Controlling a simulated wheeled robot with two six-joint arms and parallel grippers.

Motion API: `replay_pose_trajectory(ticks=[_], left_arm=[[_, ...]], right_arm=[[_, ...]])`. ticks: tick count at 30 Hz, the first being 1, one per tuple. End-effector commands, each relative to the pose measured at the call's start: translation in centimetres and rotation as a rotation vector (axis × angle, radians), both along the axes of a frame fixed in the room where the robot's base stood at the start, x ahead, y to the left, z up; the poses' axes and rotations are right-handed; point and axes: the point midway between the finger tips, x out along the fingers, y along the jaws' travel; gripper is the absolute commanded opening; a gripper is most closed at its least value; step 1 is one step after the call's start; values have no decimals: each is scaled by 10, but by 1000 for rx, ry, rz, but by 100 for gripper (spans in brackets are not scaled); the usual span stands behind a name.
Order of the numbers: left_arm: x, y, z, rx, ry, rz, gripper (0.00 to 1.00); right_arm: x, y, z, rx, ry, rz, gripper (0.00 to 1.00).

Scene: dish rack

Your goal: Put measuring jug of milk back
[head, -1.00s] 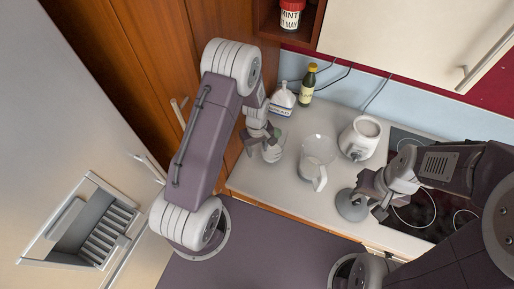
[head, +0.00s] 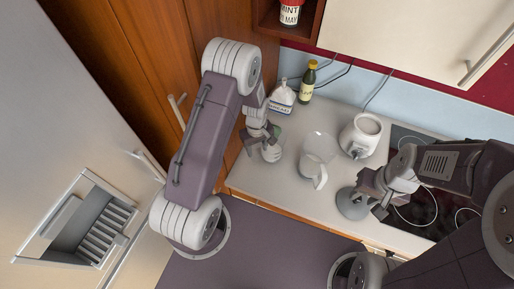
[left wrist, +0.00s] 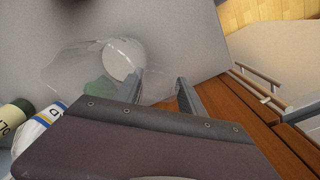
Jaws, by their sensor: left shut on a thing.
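My left gripper (head: 266,136) is at the left end of the counter. It is shut on a small clear vessel (head: 271,153), which has whitish and green patches. This vessel also shows in the left wrist view (left wrist: 98,68) beside the fingers; the exact grip point is unclear. A larger clear jug with a handle (head: 318,152) stands upright on the counter to its right, apart from my left gripper. I cannot tell which is the measuring jug of milk. My right gripper (head: 366,200) is at a grey round object (head: 352,204) near the counter's front edge; its fingers are unclear.
A white packet (head: 282,100) and a dark bottle (head: 307,82) stand behind the held vessel. A white pot-like appliance (head: 361,136) stands right of the large jug, beside the dark hob (head: 428,215). Wooden cabinet doors (head: 150,60) are close on the left.

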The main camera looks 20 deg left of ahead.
Motion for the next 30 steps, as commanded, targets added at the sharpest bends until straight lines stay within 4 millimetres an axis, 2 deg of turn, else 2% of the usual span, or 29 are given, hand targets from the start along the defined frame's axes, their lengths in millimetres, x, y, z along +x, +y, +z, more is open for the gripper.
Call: replay_pose_trajectory(ticks=[9,10,12,23,26,30], left_arm=[[0,0,-5,-1,-1,0,0],[0,0,-5,0,-1,0,52],[0,0,-4,0,0,0,72],[0,0,-2,0,-1,0,72],[1,0,8,-1,-5,0,72],[1,0,35,0,-6,0,72]], right_arm=[[0,0,-4,0,0,0,36],[0,0,-4,0,0,0,36],[0,0,-4,0,0,0,36],[0,0,-5,0,0,0,36],[0,0,-10,0,0,0,36],[0,0,-18,0,0,0,36]])
